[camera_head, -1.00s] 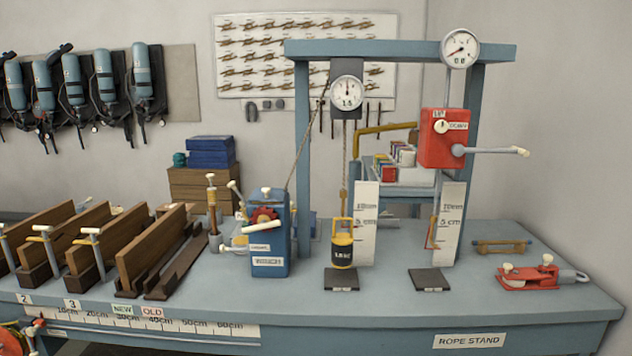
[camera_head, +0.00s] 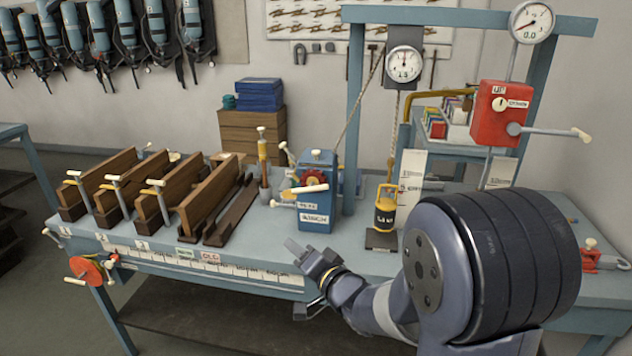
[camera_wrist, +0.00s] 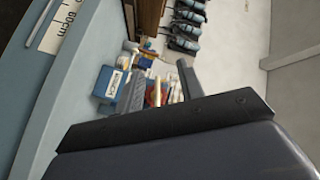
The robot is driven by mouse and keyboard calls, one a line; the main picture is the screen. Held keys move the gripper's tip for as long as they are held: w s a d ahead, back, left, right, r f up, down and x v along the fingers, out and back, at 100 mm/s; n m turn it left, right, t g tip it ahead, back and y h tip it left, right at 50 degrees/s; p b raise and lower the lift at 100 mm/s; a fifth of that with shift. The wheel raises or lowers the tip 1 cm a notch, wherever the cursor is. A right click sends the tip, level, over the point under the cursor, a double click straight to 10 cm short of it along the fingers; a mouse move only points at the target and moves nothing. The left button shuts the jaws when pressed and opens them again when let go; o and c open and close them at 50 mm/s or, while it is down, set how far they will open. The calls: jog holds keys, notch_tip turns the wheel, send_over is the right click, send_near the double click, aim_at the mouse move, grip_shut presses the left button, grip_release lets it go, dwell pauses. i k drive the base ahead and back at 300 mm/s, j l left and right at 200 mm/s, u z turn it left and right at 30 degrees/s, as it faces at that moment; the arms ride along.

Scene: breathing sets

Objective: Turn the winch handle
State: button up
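The winch is a blue box (camera_head: 319,190) on the bench, with a red hub and a cream handle grip (camera_head: 311,189) on its front. A rope runs from the winch up to the overhead beam. A yellow and black weight (camera_head: 385,210) hangs on a rope below a round gauge (camera_head: 404,64), at a dark pad; I cannot tell whether it touches. My gripper (camera_head: 308,257) is in front of and below the winch, near the bench's front edge, apart from the handle. In the wrist view its fingers (camera_wrist: 160,88) are spread, with the blue winch box (camera_wrist: 107,83) beyond them.
Wooden boards with clamps (camera_head: 160,190) stand left of the winch. A red box with a crank (camera_head: 502,113) hangs at the right. A red reel (camera_head: 86,271) sticks out at the bench's front left. My arm covers the bench's right front.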

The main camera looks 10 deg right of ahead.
aim_at(313, 180)
jog(key=j+z, duration=0.2)
jog(key=z, duration=0.25)
jog(key=i+j+z, duration=0.1)
jog(key=j+z, duration=0.15)
jog(key=z, duration=0.2)
jog(key=j+z, duration=0.2)
jog(key=z, duration=0.25)
jog(key=j+z, duration=0.1)
jog(key=j, duration=0.35)
jog(key=k+j+z, duration=0.1)
jog(key=j, duration=0.35)
jog(key=k+j+z, duration=0.1)
jog(key=j, duration=0.35)
jog(key=k+j+z, duration=0.1)
jog(key=j, duration=0.35)
